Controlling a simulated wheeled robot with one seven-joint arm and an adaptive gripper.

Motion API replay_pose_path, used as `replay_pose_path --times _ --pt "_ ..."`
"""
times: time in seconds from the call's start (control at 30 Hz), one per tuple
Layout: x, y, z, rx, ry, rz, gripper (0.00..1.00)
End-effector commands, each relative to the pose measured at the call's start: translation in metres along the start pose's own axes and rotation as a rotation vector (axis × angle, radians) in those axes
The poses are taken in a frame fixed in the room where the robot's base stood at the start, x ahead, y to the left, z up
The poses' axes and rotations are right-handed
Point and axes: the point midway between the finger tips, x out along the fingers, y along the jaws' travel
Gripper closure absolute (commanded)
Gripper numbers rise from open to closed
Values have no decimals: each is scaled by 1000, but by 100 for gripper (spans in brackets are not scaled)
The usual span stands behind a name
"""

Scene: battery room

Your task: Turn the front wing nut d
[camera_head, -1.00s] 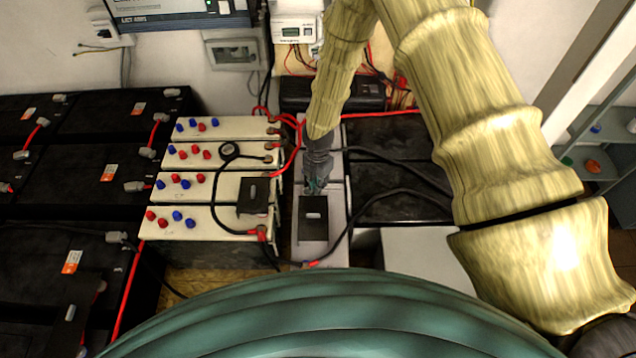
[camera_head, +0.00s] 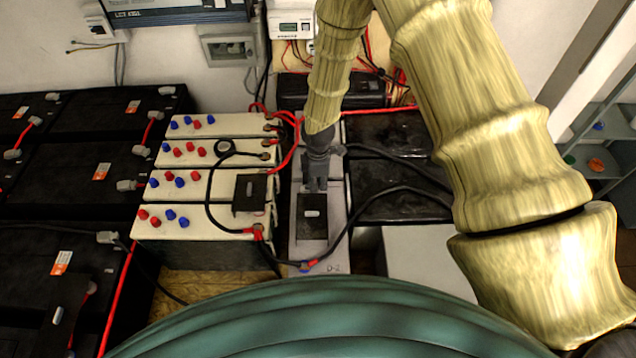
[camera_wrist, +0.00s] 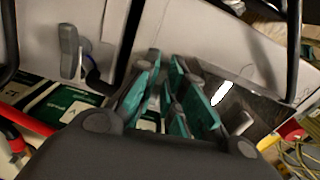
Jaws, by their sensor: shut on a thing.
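My gripper (camera_head: 316,184) points down over the narrow light-grey battery (camera_head: 303,248) in the middle, just behind the black plate (camera_head: 312,227) with its small white bar. In the wrist view my gripper (camera_wrist: 165,90) has its teal-padded fingers close together. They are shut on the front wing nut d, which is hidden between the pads. One grey wing-shaped piece (camera_wrist: 69,48) stands apart on the left of the wrist view. Another grey piece (camera_wrist: 240,122) lies right of the fingers, beside a dark surface with a white bar.
Cream batteries (camera_head: 190,218) with red and blue caps stand close on the left, a black battery (camera_head: 385,188) on the right. A black cable (camera_head: 352,222) loops close to the gripper's right. Red cables (camera_head: 290,125) run behind. A white box (camera_head: 425,248) stands front right.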

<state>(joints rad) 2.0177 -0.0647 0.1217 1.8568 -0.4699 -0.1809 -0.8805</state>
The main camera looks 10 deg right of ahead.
Motion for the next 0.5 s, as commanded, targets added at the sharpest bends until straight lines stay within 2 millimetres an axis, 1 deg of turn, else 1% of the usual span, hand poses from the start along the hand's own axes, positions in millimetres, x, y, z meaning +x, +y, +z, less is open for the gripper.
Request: replay_pose_path --times 0.2,0.5 --pt "0 0 0 73 0 2 100" --pt "0 0 0 101 0 1 100"
